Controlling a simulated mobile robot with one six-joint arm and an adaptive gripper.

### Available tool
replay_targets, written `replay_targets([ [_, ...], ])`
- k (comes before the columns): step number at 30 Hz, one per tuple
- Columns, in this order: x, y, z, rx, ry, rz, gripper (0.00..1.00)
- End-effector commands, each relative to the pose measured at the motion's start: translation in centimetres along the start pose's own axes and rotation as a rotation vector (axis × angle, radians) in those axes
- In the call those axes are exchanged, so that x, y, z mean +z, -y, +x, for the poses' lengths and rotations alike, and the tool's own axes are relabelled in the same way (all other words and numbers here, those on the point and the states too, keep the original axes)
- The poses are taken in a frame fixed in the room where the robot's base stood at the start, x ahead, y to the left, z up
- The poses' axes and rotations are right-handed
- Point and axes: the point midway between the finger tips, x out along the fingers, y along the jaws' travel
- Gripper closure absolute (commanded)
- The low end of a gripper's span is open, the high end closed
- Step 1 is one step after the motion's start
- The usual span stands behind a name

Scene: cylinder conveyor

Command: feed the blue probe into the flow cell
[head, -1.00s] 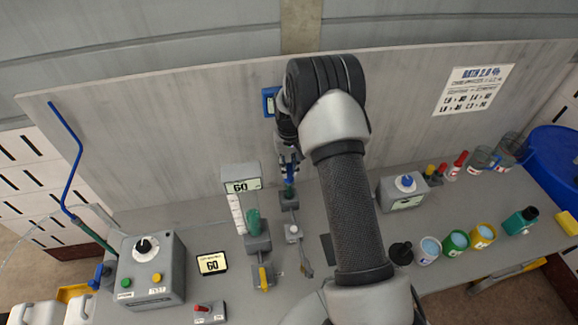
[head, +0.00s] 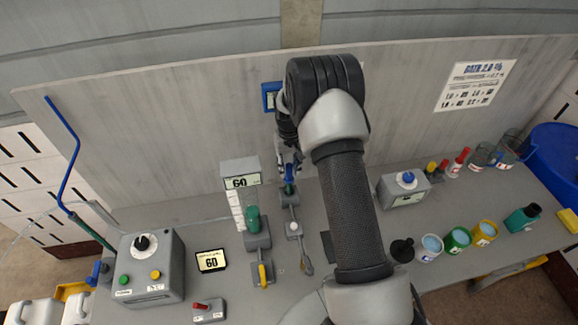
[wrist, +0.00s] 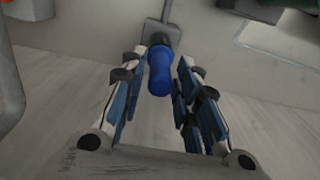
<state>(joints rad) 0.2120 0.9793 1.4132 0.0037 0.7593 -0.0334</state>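The blue probe (wrist: 160,74) is in the middle of the wrist view, its lower end at a dark collar on a grey fitting (wrist: 160,27), probably the flow cell. How deep it sits in the collar is hidden. In the head view the probe (head: 290,171) stands roughly upright over a green part and the small grey fitting (head: 289,199). My gripper (wrist: 161,68) is open, with its blue-padded fingers on both sides of the probe. Gaps show between the probe and both fingers. In the head view my gripper (head: 289,164) is partly covered by my arm.
A column with a "60" display (head: 240,182) and green part stands just left. A valve with a yellow handle (head: 262,273) is in front. A grey box with a blue knob (head: 405,190) stands right. The backboard (head: 190,150) rises close behind.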

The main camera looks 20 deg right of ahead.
Motion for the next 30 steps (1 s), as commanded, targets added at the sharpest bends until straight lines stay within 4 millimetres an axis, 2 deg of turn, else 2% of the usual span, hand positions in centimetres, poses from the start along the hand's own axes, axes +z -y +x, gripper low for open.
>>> replay_targets([
  [3,0.0,0.0,0.0,0.0,0.0,0.0,0.6],
  [12,0.0,0.0,0.0,0.0,0.001,0.0,0.6],
  [15,0.0,0.0,-0.6,0.0,-0.001,0.0,0.6],
  [19,-0.1,0.0,-2.6,0.0,-0.003,0.0,0.6],
  [30,0.0,0.0,-10.0,0.0,-0.002,0.0,0.6],
])
